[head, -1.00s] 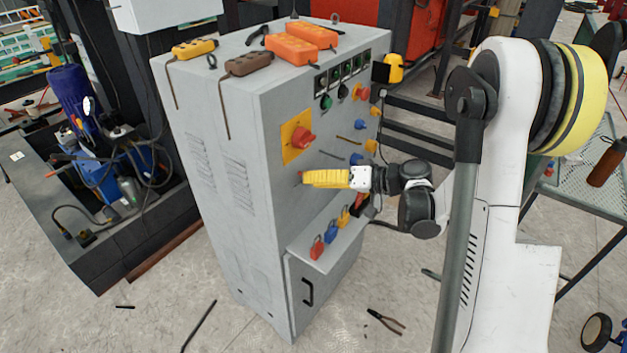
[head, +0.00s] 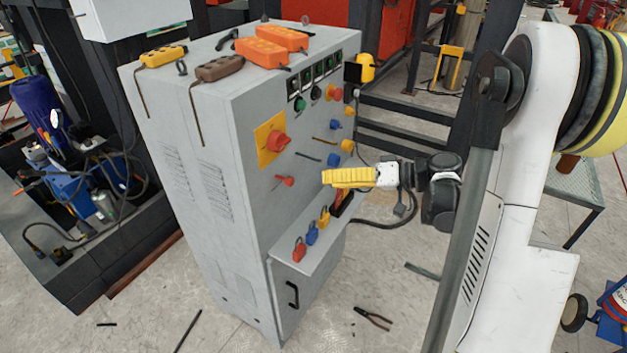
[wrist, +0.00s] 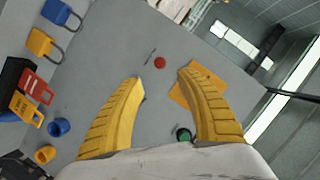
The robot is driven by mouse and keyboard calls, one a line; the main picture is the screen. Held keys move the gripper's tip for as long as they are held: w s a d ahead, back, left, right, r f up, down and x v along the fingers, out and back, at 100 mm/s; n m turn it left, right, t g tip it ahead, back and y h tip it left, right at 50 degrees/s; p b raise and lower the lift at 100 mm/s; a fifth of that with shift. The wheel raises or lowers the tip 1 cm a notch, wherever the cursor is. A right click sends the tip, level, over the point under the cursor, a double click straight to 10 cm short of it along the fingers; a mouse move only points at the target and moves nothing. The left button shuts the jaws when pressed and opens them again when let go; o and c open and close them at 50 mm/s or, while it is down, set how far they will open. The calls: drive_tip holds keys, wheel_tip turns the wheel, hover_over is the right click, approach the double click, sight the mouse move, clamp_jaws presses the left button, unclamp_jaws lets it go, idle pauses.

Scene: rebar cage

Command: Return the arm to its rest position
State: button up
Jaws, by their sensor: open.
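My arm (head: 515,190) stands at the right in the head view, its white links in front of the cage steelwork. My gripper (head: 348,178) has yellow fingers and is held in front of the grey control cabinet (head: 205,215), apart from its face. In the wrist view the two yellow fingers of my gripper (wrist: 165,88) are spread, with nothing between them. Beyond them a red knob (wrist: 160,62) shows on the cabinet face; in the head view a red switch handle (head: 284,180) is left of the fingertips.
A shelf on the cabinet holds red, blue and yellow padlocks (head: 311,233). A red rotary switch (head: 278,141) sits on a yellow plate above. Pliers (head: 373,318) lie on the floor. A mesh table (head: 575,190) stands behind my arm at the right.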

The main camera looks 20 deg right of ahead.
drive_tip(key=shift+s+d+r, duration=0.15)
drive_tip(key=shift+s+d, duration=0.1)
drive_tip(key=shift+d, duration=0.1)
drive_tip(key=s+a+r+m+g+h, duration=0.1)
drive_tip(key=s+a+g+h, duration=0.1)
drive_tip(key=a, duration=0.3)
drive_tip(key=s+a+r+g+h, duration=0.1)
drive_tip(key=s+a+h, duration=0.2)
drive_tip(key=a, duration=0.2)
drive_tip(key=s+r+h, duration=0.1)
drive_tip(key=s+h, duration=0.5)
drive_tip(key=s, duration=0.6)
drive_tip(key=shift+a+t+h, duration=0.25)
drive_tip(key=shift+t+h, duration=0.05)
drive_tip(key=shift+t, duration=0.1)
drive_tip(key=shift+s, duration=0.1)
